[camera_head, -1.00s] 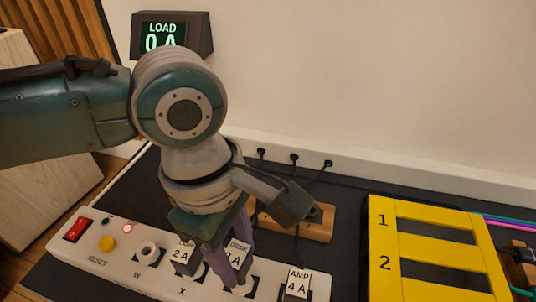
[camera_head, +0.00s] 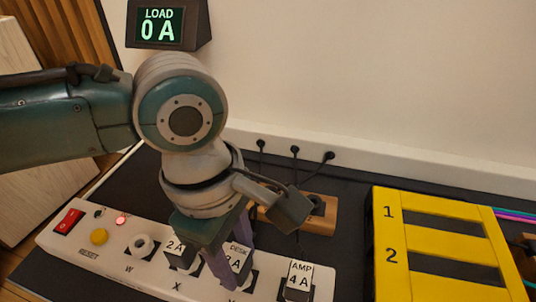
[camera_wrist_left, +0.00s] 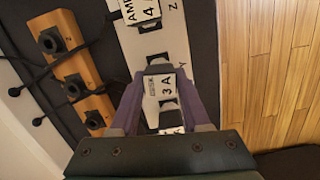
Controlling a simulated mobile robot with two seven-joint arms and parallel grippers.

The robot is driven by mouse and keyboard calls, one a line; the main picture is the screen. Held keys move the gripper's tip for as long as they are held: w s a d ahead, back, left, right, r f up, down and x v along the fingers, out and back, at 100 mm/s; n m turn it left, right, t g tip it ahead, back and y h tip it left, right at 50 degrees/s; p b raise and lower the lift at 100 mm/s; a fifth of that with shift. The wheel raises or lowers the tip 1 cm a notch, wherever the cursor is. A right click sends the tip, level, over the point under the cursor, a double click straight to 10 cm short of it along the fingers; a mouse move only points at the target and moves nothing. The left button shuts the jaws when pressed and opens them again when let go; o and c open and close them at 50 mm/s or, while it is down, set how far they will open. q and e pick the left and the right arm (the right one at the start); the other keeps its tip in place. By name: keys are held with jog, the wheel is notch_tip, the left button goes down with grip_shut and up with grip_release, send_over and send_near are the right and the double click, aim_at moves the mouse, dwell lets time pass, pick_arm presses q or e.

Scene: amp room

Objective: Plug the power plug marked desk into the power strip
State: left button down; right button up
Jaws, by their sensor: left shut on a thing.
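The power strip (camera_head: 110,262) is long and white, with sockets marked by letters. My left gripper (camera_head: 233,278) is shut on the desk plug (camera_head: 239,257), a grey block with a white label. The left wrist view shows the plug (camera_wrist_left: 160,84) between the purple fingers (camera_wrist_left: 162,100), its label reading 3 A. The plug is over the strip near the Y mark, with a dark opening beside it. The fingers hide its underside, so I cannot tell whether it is seated. My right gripper is not in view.
The AMP plug (camera_head: 299,277) stands at Z and a 2 A plug (camera_head: 180,254) near X, close on either side. A wooden block (camera_head: 318,221) with black sockets lies behind. A yellow rack (camera_head: 440,235) stands right. The load display (camera_head: 160,27) reads 0 A.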

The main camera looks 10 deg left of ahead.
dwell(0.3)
pick_arm(q)
jog(key=shift+c, duration=1.5)
grip_release()
jog(key=r+p, duration=0.6)
jog(key=a+r+p, duration=0.1)
jog(key=r+p, duration=0.2)
jog(key=r, duration=0.1)
jog(key=shift+w+a+p, duration=0.1)
jog(key=shift+p, duration=0.2)
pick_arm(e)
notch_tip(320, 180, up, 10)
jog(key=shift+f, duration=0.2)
pick_arm(q)
jog(key=shift+f, duration=0.1)
